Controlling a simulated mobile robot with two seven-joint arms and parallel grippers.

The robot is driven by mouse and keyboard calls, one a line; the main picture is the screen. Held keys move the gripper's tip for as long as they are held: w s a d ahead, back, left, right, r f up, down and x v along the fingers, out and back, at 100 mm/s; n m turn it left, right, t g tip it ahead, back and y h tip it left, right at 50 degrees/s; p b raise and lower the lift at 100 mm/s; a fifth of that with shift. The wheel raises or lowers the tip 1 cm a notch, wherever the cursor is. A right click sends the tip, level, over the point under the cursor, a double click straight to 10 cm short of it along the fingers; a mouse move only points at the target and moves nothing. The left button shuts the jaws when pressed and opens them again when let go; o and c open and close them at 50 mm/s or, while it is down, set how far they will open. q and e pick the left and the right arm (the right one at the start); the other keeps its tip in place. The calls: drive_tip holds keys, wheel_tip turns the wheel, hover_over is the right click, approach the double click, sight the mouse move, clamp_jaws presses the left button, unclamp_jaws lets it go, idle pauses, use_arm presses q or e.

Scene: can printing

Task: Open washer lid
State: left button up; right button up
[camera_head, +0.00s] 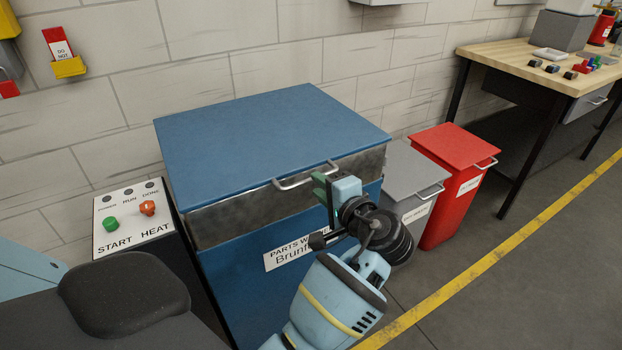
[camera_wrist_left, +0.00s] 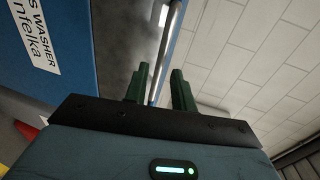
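The blue parts washer (camera_head: 235,275) stands against the wall with its flat blue lid (camera_head: 265,135) lying shut. A silver bar handle (camera_head: 305,177) sits at the lid's front edge. My left gripper (camera_head: 325,188) is at the right end of this handle. In the left wrist view, the green fingers of my left gripper (camera_wrist_left: 160,85) are apart. The handle bar (camera_wrist_left: 168,40) runs toward and between them; I cannot tell whether they touch it. My right gripper is not in view.
A control box (camera_head: 130,218) with a green and an orange-red knob stands left of the washer. A grey bin (camera_head: 410,170) and a red bin (camera_head: 462,146) stand to its right. A wooden workbench (camera_head: 510,55) is at the far right. The floor in front is clear, with a yellow line.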

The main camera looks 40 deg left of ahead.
sight(312, 181)
use_arm(q)
drive_tip(key=shift+x, duration=2.25)
clamp_jaws()
